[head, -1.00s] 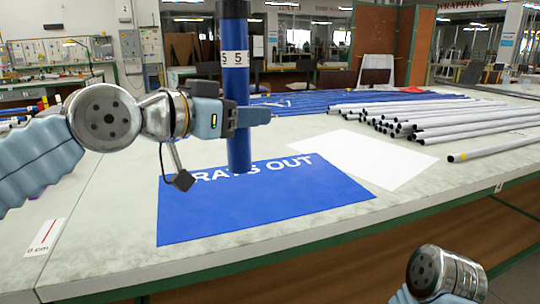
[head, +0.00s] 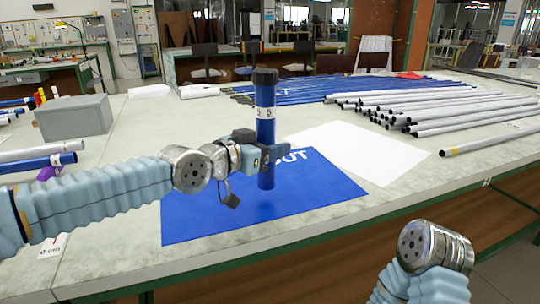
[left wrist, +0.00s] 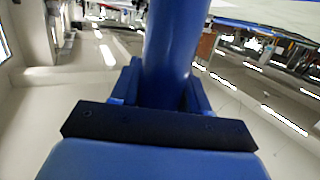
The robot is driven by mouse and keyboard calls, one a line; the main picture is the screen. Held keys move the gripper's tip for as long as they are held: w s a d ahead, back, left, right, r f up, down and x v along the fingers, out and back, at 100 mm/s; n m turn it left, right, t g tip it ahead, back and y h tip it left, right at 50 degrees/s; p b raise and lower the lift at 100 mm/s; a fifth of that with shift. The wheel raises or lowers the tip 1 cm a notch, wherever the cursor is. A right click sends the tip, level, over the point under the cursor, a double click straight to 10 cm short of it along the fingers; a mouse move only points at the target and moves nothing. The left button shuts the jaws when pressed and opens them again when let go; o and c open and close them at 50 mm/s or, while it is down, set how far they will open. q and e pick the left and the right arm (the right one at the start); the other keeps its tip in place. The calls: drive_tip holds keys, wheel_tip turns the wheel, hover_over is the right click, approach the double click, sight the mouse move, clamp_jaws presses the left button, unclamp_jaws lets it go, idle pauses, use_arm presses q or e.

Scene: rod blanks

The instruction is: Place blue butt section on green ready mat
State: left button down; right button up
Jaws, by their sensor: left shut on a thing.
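The blue butt section (head: 266,172) is an upright blue tube with a black top end and a white numbered band. My left gripper (head: 272,150) is shut around it below the band. In the left wrist view the blue tube (left wrist: 172,45) stands between the fingers of the gripper (left wrist: 160,92). Its lower end shows over a blue mat (head: 200,215) with white lettering ending in "OUT"; I cannot tell whether it touches. No green mat shows. My right arm is at the lower right, its gripper out of view.
A white sheet (head: 375,160) lies right of the blue mat. Several white rods (head: 450,112) and blue rods (head: 350,85) lie behind it. The table's front edge is near.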

use_arm(q)
wheel_tip(320, 180, down, 3)
drive_tip(key=shift+r, duration=0.2)
drive_tip(key=c, duration=0.5)
unclamp_jaws()
drive_tip(key=shift+c, duration=0.2)
drive_tip(key=shift+a, duration=0.2)
